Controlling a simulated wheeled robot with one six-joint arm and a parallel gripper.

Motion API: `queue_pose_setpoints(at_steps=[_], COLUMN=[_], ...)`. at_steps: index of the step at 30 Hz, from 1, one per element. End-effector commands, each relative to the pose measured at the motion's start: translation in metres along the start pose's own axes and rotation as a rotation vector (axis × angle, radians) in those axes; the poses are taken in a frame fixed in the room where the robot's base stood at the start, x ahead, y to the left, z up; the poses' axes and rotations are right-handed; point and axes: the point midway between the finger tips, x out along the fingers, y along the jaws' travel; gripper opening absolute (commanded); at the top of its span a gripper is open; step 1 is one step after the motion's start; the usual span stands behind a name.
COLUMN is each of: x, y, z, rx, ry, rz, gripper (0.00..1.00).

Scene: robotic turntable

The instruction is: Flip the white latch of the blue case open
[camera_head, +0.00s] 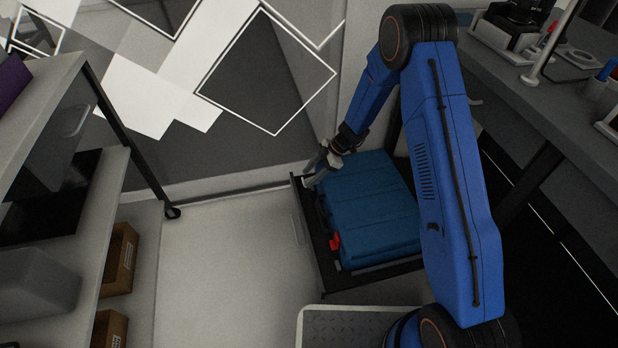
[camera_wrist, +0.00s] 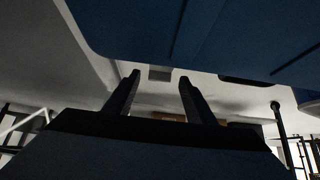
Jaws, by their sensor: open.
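The blue case (camera_head: 372,212) lies flat on a dark shelf, and its side fills the top of the wrist view (camera_wrist: 210,35). My gripper (camera_head: 312,180) is at the case's far left corner, fingers pointing down and left. In the wrist view my gripper (camera_wrist: 157,77) has two dark fingers spread apart with nothing held between them. A small pale grey block (camera_wrist: 160,73) at the case edge shows between the fingertips; it may be the white latch, but I cannot tell its position. A red part (camera_head: 335,241) sits on the case's near left side.
The dark shelf (camera_head: 311,232) rims the case. Open floor (camera_head: 225,255) lies to the left. A shelf rack (camera_head: 140,205) with brown boxes (camera_head: 121,258) stands further left. A wall is behind, and a grey workbench (camera_head: 545,95) is at the right.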

Motion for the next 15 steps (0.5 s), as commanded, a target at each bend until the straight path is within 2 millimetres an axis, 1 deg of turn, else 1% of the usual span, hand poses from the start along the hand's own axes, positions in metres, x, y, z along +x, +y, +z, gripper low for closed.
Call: queue_pose_setpoints(at_steps=[1,15], x=[-0.009,-0.102], y=[0.001,0.001], z=[0.000,0.000], rx=[-0.001,-0.001], ry=[-0.001,0.000], rz=[0.002,0.003], gripper=[0.50,0.50])
